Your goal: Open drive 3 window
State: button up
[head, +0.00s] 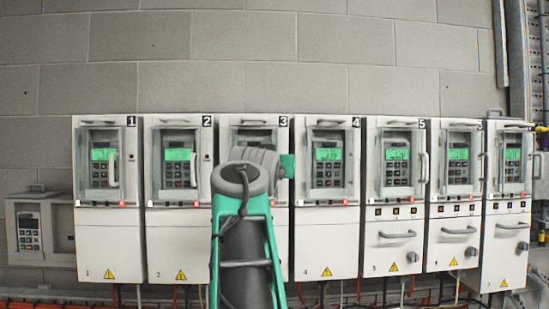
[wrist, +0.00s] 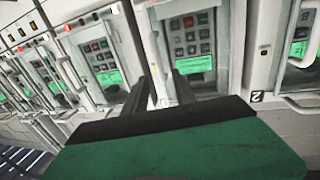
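The drive 3 cabinet (head: 254,135) stands third from the left in the row. Its window front is mostly hidden behind my arm in the head view. The wrist view is upside down and shows the drive 3 window (wrist: 192,62) with its keypad and green display straight ahead. The window looks closed. My gripper (wrist: 161,82) is at the window's handle side, its two dark fingers apart. A light grey strip shows between them; I cannot tell whether it is the handle or the frame. In the head view only a green part of the gripper shows.
Drive 2 (head: 178,165), with its handle also in the wrist view (wrist: 301,106), is beside drive 3. Drive 4 (head: 327,165) is on the other side. More drives with handles stand at the right. A small grey box (head: 28,235) is far left. A brick wall (head: 240,70) is behind.

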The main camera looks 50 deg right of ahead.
jog(key=x, duration=0.3)
jog(key=shift+p, duration=0.4)
jog(key=shift+c, duration=0.3)
grip_shut()
dwell(0.7)
